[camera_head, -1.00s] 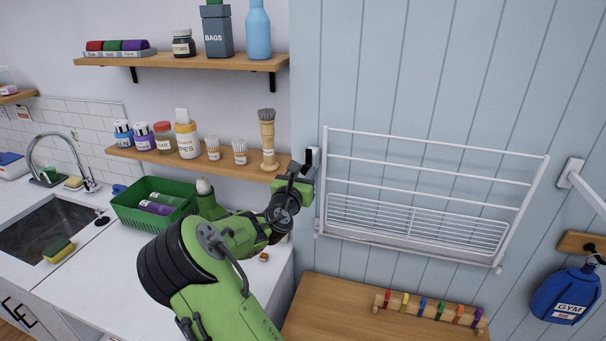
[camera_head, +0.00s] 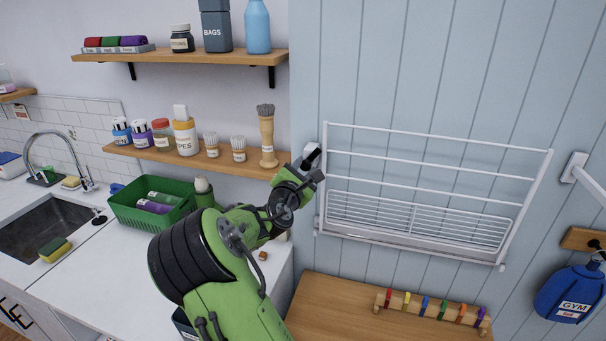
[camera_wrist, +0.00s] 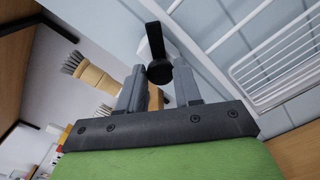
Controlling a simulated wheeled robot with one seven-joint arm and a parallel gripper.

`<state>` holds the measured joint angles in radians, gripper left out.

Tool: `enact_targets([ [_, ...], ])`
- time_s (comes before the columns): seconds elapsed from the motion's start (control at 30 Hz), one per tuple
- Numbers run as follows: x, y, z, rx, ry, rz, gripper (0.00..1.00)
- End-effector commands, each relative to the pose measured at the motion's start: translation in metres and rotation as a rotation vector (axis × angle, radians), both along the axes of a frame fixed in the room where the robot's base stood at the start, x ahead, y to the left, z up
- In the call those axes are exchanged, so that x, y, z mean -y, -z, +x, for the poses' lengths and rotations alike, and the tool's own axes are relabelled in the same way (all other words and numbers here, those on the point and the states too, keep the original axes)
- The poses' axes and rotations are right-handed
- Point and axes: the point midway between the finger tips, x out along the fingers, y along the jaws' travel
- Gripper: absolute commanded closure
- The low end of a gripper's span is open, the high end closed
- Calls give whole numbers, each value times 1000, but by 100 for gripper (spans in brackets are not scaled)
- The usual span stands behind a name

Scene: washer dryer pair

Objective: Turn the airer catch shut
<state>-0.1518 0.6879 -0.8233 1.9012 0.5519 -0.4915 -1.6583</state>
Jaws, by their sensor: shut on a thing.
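The white wall airer (camera_head: 420,190) hangs on the blue panelled wall, with its rails tilted out. The catch's pale mount (camera_head: 312,150) is at the airer's upper left corner. The black catch lever (camera_wrist: 155,42) shows in the wrist view, with its rounded near end between my two grey fingers. My gripper (camera_wrist: 159,78) is shut on the catch. In the head view my gripper (camera_head: 311,166) is at the catch, and my wrist hides most of the lever.
A wooden shelf (camera_head: 135,152) with bottles and brushes ends just left of my gripper; the nearest brush (camera_head: 267,140) stands close. A green basket (camera_head: 120,205) is on the counter. A wooden surface (camera_head: 330,310) with a peg rail (camera_head: 432,307) lies below the airer.

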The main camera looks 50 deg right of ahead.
Motion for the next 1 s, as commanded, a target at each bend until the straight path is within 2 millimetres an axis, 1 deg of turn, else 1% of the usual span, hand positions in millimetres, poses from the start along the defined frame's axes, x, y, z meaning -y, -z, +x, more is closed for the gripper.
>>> enact_targets([
  [0.03,0,3,0,42,0,19,97],
  [0.6,1,5,-1,518,-1,265,97],
  [0.8,1,5,-1,656,-1,338,97],
  [1.0,1,5,-2,755,0,390,97],
])
